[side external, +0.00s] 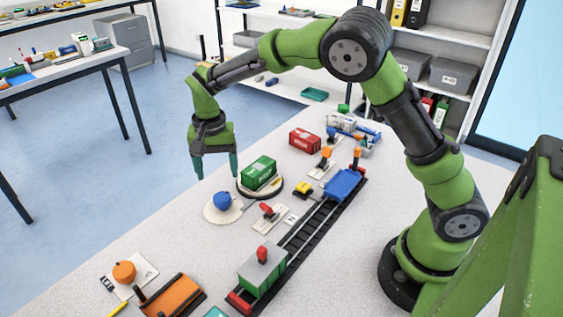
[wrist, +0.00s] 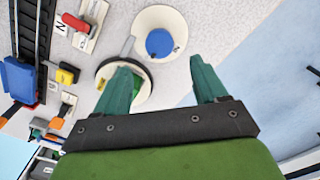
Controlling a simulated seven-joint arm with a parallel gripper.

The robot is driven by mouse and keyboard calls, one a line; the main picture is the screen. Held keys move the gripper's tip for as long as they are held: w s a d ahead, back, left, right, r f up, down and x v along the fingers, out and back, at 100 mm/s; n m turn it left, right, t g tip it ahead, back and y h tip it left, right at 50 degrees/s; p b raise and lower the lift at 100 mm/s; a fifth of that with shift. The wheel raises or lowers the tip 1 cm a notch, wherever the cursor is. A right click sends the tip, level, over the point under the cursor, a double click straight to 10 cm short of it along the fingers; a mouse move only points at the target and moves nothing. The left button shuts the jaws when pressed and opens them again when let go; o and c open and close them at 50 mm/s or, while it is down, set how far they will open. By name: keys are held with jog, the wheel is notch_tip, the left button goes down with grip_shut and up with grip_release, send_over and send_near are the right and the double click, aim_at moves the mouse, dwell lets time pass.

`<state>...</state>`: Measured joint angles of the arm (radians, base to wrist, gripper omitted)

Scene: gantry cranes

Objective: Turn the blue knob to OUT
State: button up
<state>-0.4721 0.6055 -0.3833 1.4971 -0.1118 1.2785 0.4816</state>
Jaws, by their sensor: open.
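The blue knob (side external: 222,200) sits on a round white plate (side external: 238,214) near the table's left edge. In the wrist view the blue knob (wrist: 159,43) shows from above, with small dark lettering on its plate that I cannot read surely. My gripper (side external: 216,174) is open and empty, pointing down, above and a little behind the knob in the side view. In the wrist view the knob lies beyond the gap between my two fingertips (wrist: 161,66), and the fingers appear apart from it. Which mark the knob points to is unclear.
A turntable (side external: 270,193) bearing a green container (side external: 259,173) stands close right of the knob; my finger partly hides it in the wrist view. A red lever (side external: 267,211), a rail track (side external: 304,234) and an orange knob (side external: 124,271) are nearby. The table's left edge is close.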

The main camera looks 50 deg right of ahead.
notch_tip(320, 180, up, 9)
dwell(0.7)
jog(key=s+d+r+n+t, duration=0.1)
jog(key=s+d+t, duration=0.1)
jog(key=s, duration=0.5)
jog(key=s+d+r+n+t+y, duration=0.1)
jog(key=s+d+r+n+t, duration=0.1)
jog(key=s, duration=0.6)
jog(key=s+d+r+n+t+y, duration=0.1)
jog(key=s+d+n+t, duration=0.1)
jog(key=s, duration=0.6)
jog(key=shift+d+r+t, duration=0.2)
jog(key=shift+r+t, duration=0.2)
jog(key=shift+t, duration=0.2)
jog(key=shift+s, duration=0.1)
